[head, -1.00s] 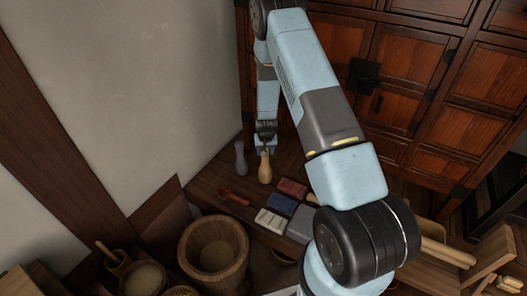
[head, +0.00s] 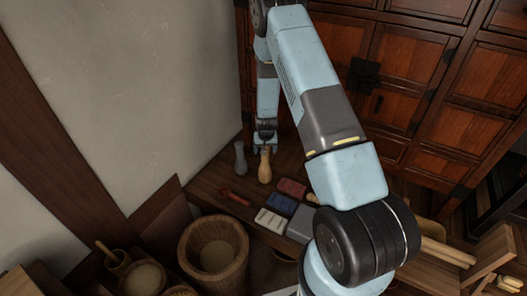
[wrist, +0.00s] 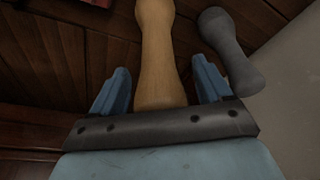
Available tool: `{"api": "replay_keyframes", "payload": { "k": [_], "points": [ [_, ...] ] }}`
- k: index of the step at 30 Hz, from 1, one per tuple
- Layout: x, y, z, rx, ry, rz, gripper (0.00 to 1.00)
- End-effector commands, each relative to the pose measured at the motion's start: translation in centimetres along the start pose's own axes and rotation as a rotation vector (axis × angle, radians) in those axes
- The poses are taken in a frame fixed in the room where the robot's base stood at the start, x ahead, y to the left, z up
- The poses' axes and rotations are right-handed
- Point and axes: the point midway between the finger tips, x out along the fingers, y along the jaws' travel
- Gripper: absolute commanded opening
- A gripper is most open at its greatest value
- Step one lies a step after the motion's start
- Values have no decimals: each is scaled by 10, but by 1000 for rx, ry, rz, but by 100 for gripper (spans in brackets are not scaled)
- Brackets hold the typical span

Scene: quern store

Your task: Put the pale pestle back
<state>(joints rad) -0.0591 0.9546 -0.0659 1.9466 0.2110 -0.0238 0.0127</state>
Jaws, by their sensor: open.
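The pale pestle (head: 265,167) is a tan wooden one with a narrow waist. In the head view it stands upright on the low bench, near its far end by the wall. My gripper (head: 265,147) is at its upper end. In the wrist view the pale pestle (wrist: 159,50) lies between the two blue fingers of my gripper (wrist: 160,84), which are apart, with gaps showing on both sides. A grey pestle (head: 240,158) stands just left of it in the head view; it also shows at the upper right of the wrist view (wrist: 231,52).
On the bench (head: 208,184) lie a red-brown scoop (head: 236,197) and red (head: 292,188), blue (head: 281,203) and white (head: 270,220) blocks. A wooden tub (head: 213,250) stands in front. The plaster wall is close left; a wooden cabinet (head: 410,75) rises behind right.

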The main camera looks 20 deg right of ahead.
Motion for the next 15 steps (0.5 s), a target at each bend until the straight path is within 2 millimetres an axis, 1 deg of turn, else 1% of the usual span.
{"api": "replay_keyframes", "payload": {
  "k": [15],
  "points": [
    [-80, 0, -1, 0, 3, 0, 78]
  ]
}}
